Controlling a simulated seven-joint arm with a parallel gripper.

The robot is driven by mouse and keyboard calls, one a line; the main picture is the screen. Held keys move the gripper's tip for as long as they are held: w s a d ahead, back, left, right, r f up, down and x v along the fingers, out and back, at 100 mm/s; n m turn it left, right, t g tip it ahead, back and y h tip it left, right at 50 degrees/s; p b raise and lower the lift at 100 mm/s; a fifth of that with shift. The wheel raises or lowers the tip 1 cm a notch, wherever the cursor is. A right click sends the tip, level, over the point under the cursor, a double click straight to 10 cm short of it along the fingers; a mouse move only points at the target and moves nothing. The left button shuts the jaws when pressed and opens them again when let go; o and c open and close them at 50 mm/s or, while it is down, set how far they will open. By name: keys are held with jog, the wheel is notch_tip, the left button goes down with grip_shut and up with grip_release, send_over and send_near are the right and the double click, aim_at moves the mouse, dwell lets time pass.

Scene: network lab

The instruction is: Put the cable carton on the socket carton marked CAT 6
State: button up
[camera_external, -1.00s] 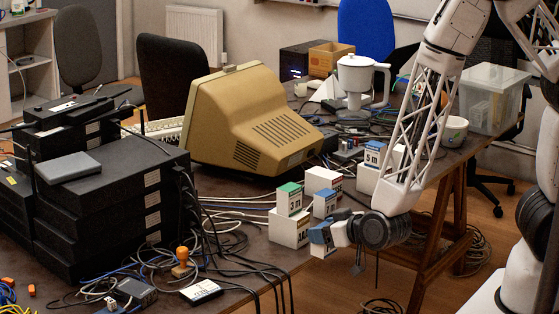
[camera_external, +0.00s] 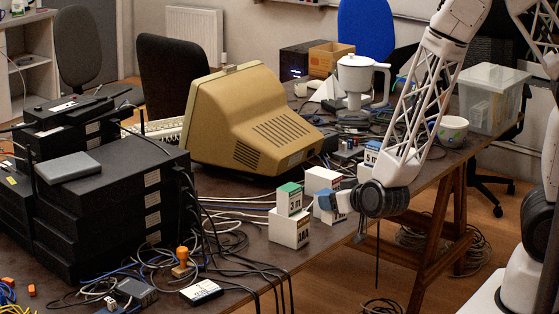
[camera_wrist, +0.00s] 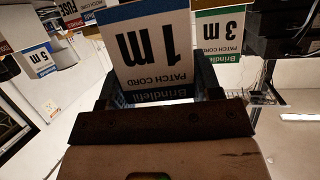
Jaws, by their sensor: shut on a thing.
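A cable carton marked 1 m PATCH CORD (camera_wrist: 145,48), with a blue band, is between the fingers of my gripper (camera_wrist: 158,88) in the wrist view. My gripper (camera_external: 340,202) is shut on it; in the external view the blue-and-white held carton (camera_external: 327,203) is small and overlaps cartons behind. A green-banded 3 m carton (camera_external: 289,199) sits on a white carton (camera_external: 289,229) to its left; the 3 m carton also shows in the wrist view (camera_wrist: 221,32). Another white carton (camera_external: 321,179) stands behind. I cannot read CAT 6 on any carton.
A blue-banded 5 m carton (camera_external: 371,155) stands farther back, beside my arm; a 5 m carton also shows in the wrist view (camera_wrist: 38,62). A beige monitor (camera_external: 250,118) stands behind the cartons. Loose cables (camera_external: 225,240) lie to the left. The table's front edge is close.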

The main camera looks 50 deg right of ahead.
jog(key=s+d+r+m+g+h, duration=0.1)
jog(key=d+r+m+h, duration=0.1)
jog(key=d, duration=1.2)
jog(key=s+d+r+m+g+h, duration=0.1)
jog(key=d+r+m+h, duration=0.1)
jog(key=d, duration=1.3)
jog(key=s+d+r+m+g+h, duration=0.2)
jog(key=d+r+h, duration=0.1)
jog(key=d, duration=1.2)
jog(key=shift+d+m, duration=0.15)
jog(key=shift+m, duration=0.25)
jog(key=shift+w, duration=0.15)
jog(key=w+d, duration=0.2)
jog(key=w, duration=0.2)
jog(key=w+d+f, duration=0.1)
jog(key=w+d, duration=0.2)
jog(key=w, duration=0.2)
jog(key=w+d, duration=0.3)
jog(key=w, duration=0.1)
jog(key=shift+w+f, duration=0.3)
jog(key=shift+w, duration=0.1)
jog(key=shift+f, duration=0.1)
jog(key=shift+f, duration=1.65)
jog(key=shift+f, duration=0.1)
